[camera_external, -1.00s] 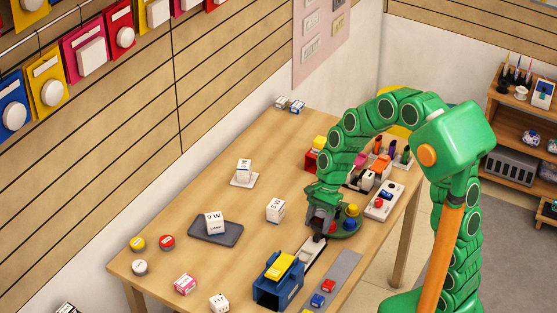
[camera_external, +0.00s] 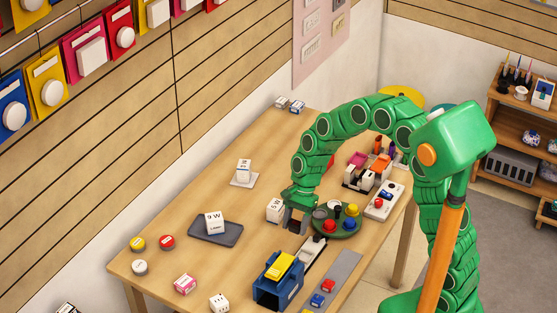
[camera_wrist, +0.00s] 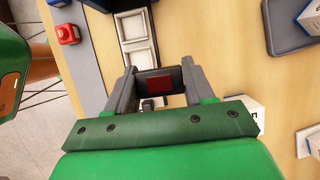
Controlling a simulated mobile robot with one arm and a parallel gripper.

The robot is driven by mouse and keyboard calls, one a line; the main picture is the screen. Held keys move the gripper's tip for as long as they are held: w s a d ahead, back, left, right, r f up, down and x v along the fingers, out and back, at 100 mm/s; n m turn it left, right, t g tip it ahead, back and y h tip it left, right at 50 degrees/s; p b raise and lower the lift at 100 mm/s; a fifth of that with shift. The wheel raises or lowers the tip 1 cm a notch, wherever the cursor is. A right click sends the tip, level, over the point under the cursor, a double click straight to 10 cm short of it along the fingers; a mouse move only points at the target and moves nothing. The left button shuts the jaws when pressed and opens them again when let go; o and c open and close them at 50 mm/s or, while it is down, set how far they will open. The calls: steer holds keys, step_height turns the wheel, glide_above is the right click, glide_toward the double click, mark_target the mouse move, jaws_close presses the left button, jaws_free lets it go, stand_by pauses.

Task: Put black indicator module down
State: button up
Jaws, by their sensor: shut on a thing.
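My gripper (camera_external: 296,222) is shut on a small black module in the outside view, just left of the round green tray and beside a white lettered cube (camera_external: 275,210). In the wrist view the black indicator module (camera_wrist: 158,83), with a dark red square face, sits between the two grey fingers of my gripper (camera_wrist: 160,84). The module is low over the wooden table (camera_external: 200,262). I cannot tell whether it touches the tabletop.
The round green tray (camera_external: 337,234) holds coloured knobs. A long tray with white compartments (camera_wrist: 137,40) lies close by. A blue box with a yellow top (camera_external: 278,280), a dark tray (camera_external: 233,238) and a white switch panel (camera_external: 384,202) stand around. Bare wood lies left of the gripper.

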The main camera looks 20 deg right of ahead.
glide_above(280, 248)
steer(key=w, duration=0.1)
steer(key=shift+d+f, duration=0.25)
steer(key=shift+f, duration=1.35)
steer(key=shift+d+f, duration=0.2)
steer(key=shift+f, duration=2.8)
steer(key=shift+f, duration=0.1)
steer(key=o, duration=1)
steer(key=v, duration=1.2)
